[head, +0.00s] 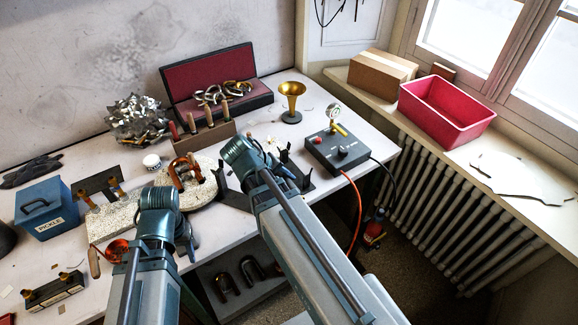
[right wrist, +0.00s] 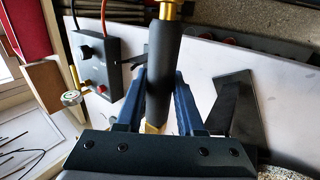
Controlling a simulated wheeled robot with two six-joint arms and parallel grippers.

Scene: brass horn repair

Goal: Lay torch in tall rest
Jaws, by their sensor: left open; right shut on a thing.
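In the right wrist view my right gripper (right wrist: 164,85) has its blue fingers on both sides of the torch (right wrist: 161,65), a black cylinder with brass at its top and bottom ends. The right arm mostly hides the torch in the head view. A black stand with an upright fork (head: 285,156), which looks like a rest, is beside the right gripper (head: 282,172). Another black stand (right wrist: 238,95) is right of the fingers in the wrist view. I cannot tell which is the tall rest, or whether the torch touches either. My left gripper (head: 184,246) is open over the bench front.
A black control box with gauge (head: 338,148) stands right of the right gripper, with red and black hoses. A brass funnel (head: 292,100) and a tool block (head: 205,137) are behind. A pale slab (head: 108,218) and blue box (head: 47,210) are at the left.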

